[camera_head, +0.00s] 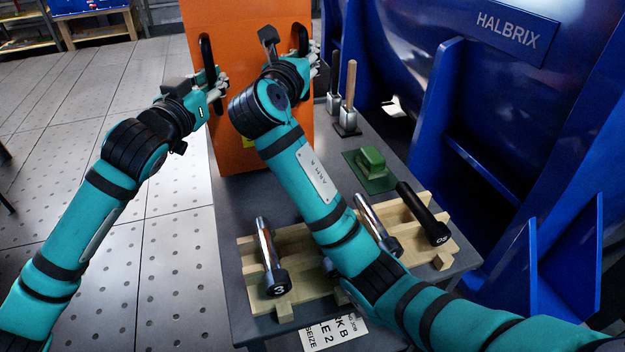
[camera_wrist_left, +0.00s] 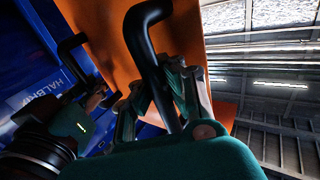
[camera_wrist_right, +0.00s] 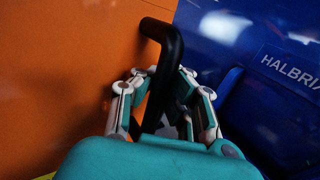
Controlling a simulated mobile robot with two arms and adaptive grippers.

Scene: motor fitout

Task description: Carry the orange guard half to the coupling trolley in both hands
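The orange guard half (camera_head: 235,35) stands upright at the far end of the grey table, with a black bar handle on each side. I cannot tell whether its lower edge touches the table. My left gripper (camera_head: 216,88) has its fingers on both sides of the left handle (camera_head: 207,62) and looks shut on it; the left wrist view shows this handle (camera_wrist_left: 149,45) between the fingers. My right gripper (camera_head: 312,62) looks shut on the right handle (camera_head: 303,38), which passes between its fingers in the right wrist view (camera_wrist_right: 165,48). I cannot identify the coupling trolley.
A large blue HALBRIX housing (camera_head: 420,60) stands close on the right. Tiled floor (camera_head: 110,80) on the left is clear.

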